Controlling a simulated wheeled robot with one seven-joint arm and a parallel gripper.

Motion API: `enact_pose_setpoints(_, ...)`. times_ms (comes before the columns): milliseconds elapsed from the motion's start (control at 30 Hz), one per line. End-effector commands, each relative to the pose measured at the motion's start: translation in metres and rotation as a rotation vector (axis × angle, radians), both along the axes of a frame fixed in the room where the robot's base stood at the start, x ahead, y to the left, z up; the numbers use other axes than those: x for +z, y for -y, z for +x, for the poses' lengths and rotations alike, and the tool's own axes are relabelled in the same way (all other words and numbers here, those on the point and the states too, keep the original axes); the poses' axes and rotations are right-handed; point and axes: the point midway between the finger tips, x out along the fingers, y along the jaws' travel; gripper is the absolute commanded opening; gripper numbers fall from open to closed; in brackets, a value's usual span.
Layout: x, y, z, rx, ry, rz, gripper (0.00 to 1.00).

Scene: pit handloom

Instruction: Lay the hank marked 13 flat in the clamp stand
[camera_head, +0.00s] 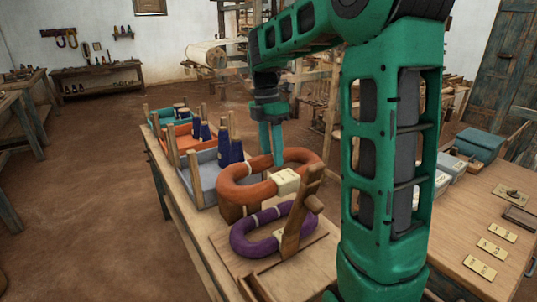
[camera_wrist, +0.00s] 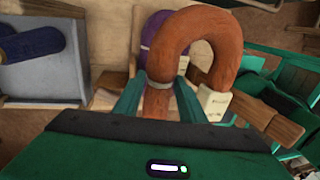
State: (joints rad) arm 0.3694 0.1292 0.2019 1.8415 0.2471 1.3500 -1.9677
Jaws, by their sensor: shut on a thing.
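In the wrist view the fingers (camera_wrist: 157,98) close on one limb of the orange hank (camera_wrist: 205,22) beside a thin tie. A cream tag (camera_head: 286,182) wraps its near side; I cannot read its number. A purple hank (camera_head: 246,241) lies below on a wooden board, partly behind the tilted wooden clamp arm (camera_head: 295,222). The orange hank overlaps the top of this clamp arm in the picture; I cannot tell whether they touch.
Blue-grey (camera_head: 203,168), orange (camera_head: 183,137) and teal (camera_head: 166,118) trays with corner posts stand to the left, some holding dark blue cones (camera_head: 235,150). Brass number plates (camera_head: 480,267) lie on the table at right.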

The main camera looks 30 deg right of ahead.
Motion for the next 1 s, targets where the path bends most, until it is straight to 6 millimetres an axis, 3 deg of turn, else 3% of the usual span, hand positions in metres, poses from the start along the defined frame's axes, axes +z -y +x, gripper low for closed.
enact_pose_setpoints(1000,-0.06,-0.003,0.0,0.003,-0.001,-0.001,0.1)
